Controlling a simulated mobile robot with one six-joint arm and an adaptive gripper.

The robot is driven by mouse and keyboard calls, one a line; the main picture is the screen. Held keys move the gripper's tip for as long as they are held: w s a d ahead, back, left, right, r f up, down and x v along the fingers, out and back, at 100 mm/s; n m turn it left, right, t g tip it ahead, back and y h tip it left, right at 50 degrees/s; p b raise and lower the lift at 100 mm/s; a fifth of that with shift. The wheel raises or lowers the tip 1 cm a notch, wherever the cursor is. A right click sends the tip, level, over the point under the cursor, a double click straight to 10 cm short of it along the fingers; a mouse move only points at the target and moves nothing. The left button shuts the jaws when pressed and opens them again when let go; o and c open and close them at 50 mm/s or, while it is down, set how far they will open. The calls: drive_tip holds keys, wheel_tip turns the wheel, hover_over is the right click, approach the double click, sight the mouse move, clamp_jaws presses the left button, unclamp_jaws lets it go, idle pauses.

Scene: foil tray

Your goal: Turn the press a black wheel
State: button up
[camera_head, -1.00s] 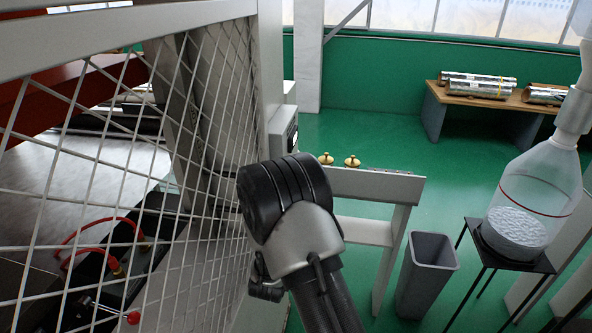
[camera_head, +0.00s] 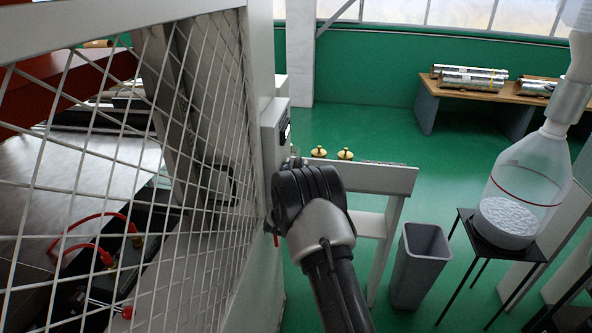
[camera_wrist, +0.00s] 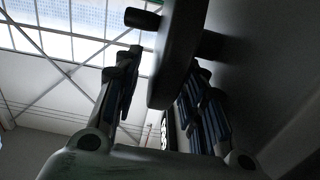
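In the wrist view a dark wheel (camera_wrist: 178,55) shows edge-on, with a short black handle (camera_wrist: 142,19) sticking out to the left near its top. My gripper (camera_wrist: 165,62) has one finger on each side of the wheel's lower rim. A gap shows between the left finger and the rim; the right finger is partly behind it, and I cannot tell whether it touches. In the head view my arm stands beside the press's grey side and hides the wheel and the fingers. The press (camera_head: 258,215) is at the left, behind a white wire mesh guard (camera_head: 100,200).
A narrow white bench (camera_head: 385,178) with brass weights (camera_head: 345,154) stands just beyond my arm. A grey bin (camera_head: 418,265) and a black stand (camera_head: 470,262) with a large clear bottle (camera_head: 530,180) are to the right. Foil rolls (camera_head: 472,82) lie on a far table.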

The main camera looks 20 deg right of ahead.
drive_tip(key=shift+w+d, duration=0.1)
drive_tip(key=shift+w, duration=0.1)
drive_tip(key=shift+c, duration=0.6)
clamp_jaws()
